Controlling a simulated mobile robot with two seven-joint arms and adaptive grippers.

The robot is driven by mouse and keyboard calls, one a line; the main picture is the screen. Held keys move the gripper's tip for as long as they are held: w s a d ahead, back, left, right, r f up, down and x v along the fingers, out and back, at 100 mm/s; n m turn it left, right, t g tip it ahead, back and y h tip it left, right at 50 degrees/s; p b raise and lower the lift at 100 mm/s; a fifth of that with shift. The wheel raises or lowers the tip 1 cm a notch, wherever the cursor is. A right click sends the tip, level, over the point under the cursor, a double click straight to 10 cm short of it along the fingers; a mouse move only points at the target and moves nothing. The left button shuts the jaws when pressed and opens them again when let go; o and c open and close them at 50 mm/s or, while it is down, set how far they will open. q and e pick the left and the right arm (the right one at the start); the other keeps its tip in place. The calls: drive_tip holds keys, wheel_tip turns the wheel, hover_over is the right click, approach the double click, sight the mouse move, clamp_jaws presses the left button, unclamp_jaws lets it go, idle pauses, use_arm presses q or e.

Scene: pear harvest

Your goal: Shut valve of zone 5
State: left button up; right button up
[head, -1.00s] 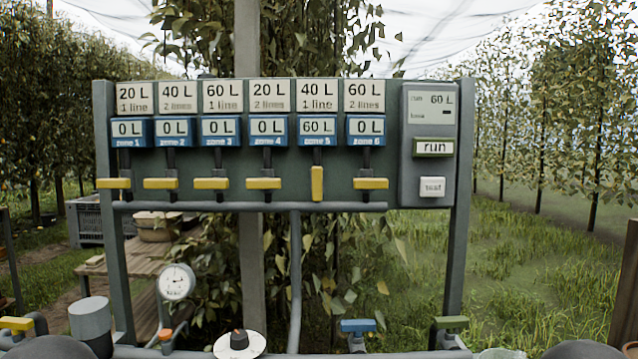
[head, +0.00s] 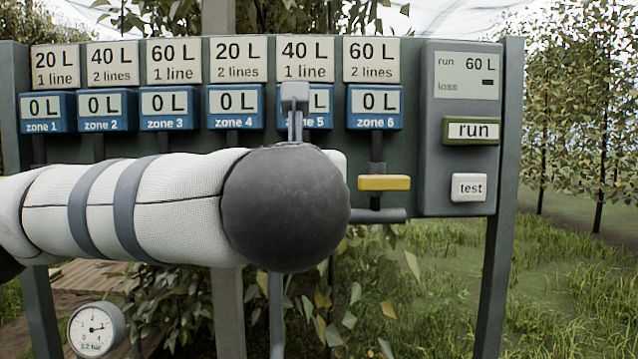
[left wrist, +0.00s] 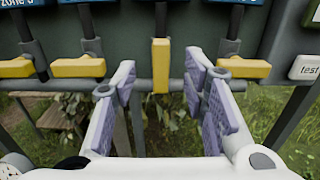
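The yellow handle of the zone 5 valve (left wrist: 161,66) stands upright in the left wrist view. My left gripper (left wrist: 160,80) is open, with one finger on each side of that handle; I see gaps between the fingers and it. In the head view my left arm crosses the panel and hides the zone 5 handle and my gripper's fingers. The blue zone 5 display (head: 320,108) is partly covered, so its number is not fully readable. My right gripper is not in view.
The zone 6 handle (head: 384,183) lies crosswise to the right, and the zone 4 handle (left wrist: 78,67) lies crosswise to the left. A control box with a run button (head: 472,130) and a test button (head: 468,187) is at the right. A pressure gauge (head: 96,329) sits at lower left.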

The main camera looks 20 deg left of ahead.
use_arm(q)
drive_tip(key=x, duration=0.3)
drive_tip(key=b+x, duration=0.1)
drive_tip(key=x, duration=0.2)
drive_tip(key=f+b+x, duration=0.1)
drive_tip(key=x, duration=0.2)
drive_tip(key=shift+w, duration=0.2)
drive_tip(key=shift+w+a+r, duration=0.1)
drive_tip(key=shift+w+r, duration=0.05)
drive_tip(key=shift+w, duration=0.15)
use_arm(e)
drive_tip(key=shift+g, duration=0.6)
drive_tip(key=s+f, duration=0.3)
use_arm(q)
drive_tip(key=shift+c, duration=0.2)
clamp_jaws()
